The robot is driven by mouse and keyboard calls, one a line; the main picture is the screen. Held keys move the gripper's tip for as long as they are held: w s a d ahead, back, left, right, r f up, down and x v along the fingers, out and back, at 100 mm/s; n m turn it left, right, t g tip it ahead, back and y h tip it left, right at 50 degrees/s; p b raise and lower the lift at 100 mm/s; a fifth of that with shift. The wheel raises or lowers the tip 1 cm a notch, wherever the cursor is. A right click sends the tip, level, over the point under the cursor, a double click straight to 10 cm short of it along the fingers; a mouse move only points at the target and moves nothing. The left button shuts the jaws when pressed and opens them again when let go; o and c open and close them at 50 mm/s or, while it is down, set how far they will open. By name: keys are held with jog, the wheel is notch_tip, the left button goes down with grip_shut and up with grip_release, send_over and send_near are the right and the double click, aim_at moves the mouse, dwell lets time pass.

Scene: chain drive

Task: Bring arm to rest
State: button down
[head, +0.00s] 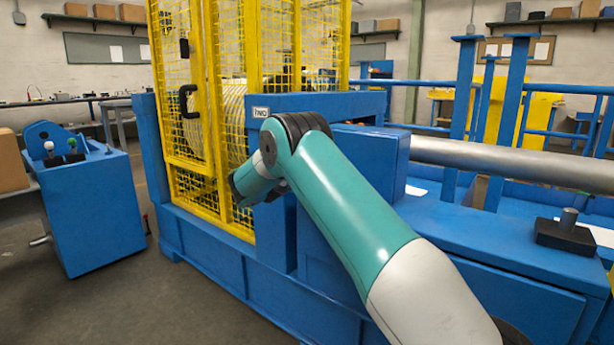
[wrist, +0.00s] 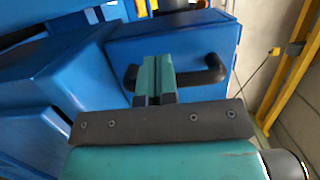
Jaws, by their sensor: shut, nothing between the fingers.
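My teal and grey arm (head: 350,200) reaches from the lower right of the head view up to a dark joint, then bends down and left. Its far end is beside the yellow mesh guard (head: 208,110) and in front of the blue machine frame (head: 200,222). In the wrist view my gripper (wrist: 155,66) has its two teal fingers together with nothing between them. Behind the fingers a black handle (wrist: 205,74) shows on a blue box (wrist: 190,38). The fingers overlap the handle in the picture; I cannot tell whether they touch it.
A blue console (head: 95,215) with small knobs stands at the left. A thick grey shaft (head: 510,160) runs to the right behind a blue bench with a dark block (head: 566,236). Open floor (head: 125,305) lies at the lower left.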

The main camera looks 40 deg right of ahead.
jog(key=w+p+v, duration=0.1)
jog(key=w+v, duration=0.1)
jog(key=v, duration=0.8)
jog(key=shift+a, duration=0.55)
jog(key=s+a+f+n+y, duration=0.1)
jog(key=s+a+n+y, duration=0.4)
jog(key=a+n, duration=0.25)
jog(key=s+a+f+n+g+y, duration=0.1)
jog(key=s+a+n+y, duration=0.4)
jog(key=a+n, duration=0.3)
jog(key=s+a+n+y, duration=0.4)
jog(key=a+n+y, duration=0.25)
jog(key=a, duration=0.25)
jog(key=s+a+n+g+y, duration=0.2)
jog(key=s+a+n, duration=0.2)
jog(key=s+n, duration=0.3)
jog(key=s+a+n+g+y, duration=0.15)
jog(key=s+a+n, duration=0.3)
jog(key=s, duration=0.55)
jog(key=s+a+n+g+y, duration=0.1)
jog(key=s+a+n+g, duration=0.15)
jog(key=s+n, duration=0.45)
notch_tip(320, 180, up, 35)
jog(key=m+p, duration=0.1)
jog(key=p, duration=3.3)
jog(key=shift+s+a+f+m+t, duration=0.15)
jog(key=shift+a+f+m+t, duration=0.05)
jog(key=shift+a+m+t, duration=0.15)
